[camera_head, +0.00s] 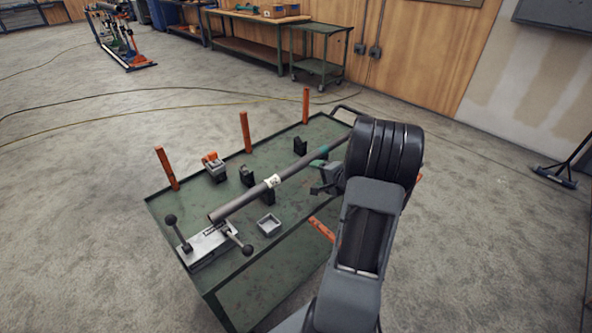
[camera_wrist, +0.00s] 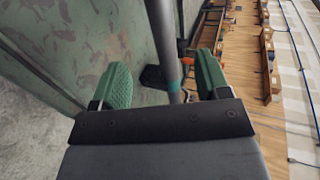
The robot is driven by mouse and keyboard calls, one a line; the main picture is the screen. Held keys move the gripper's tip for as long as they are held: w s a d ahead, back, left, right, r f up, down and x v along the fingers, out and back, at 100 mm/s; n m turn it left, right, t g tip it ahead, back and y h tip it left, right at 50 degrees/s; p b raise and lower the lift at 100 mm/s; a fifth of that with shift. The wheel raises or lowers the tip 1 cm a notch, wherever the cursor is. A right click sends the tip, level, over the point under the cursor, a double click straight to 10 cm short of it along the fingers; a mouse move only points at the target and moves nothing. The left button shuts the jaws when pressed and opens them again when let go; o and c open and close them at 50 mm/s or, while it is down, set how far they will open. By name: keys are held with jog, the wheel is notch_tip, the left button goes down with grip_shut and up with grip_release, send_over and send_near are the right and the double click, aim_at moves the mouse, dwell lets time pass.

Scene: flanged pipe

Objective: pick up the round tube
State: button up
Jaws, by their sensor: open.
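The round tube (camera_head: 243,197) is long and grey, with a pale label near its middle. In the head view it lies lengthwise above the green cart top, resting on small black supports; its far end is close to my gripper. In the wrist view the tube (camera_wrist: 162,38) runs down from the top edge, with a teal band low on it. My gripper (camera_wrist: 160,82) is open, its two green pads apart, and the tube passes between them, nearer the right pad. In the head view my gripper (camera_head: 325,178) is partly hidden by my arm.
The green cart (camera_head: 190,205) has orange posts (camera_head: 245,132) along its far side. A clamp fixture (camera_head: 208,246) with black knobs sits at its near left end, beside a small grey tray (camera_head: 269,225). Workbenches (camera_head: 243,42) line the back wall. Cables cross the open floor.

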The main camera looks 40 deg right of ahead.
aim_at(298, 169)
jog(key=p+x, duration=0.1)
jog(key=x, duration=1)
jog(key=shift+w+f, duration=0.1)
jog(key=shift+w, duration=0.25)
grip_shut()
dwell(0.3)
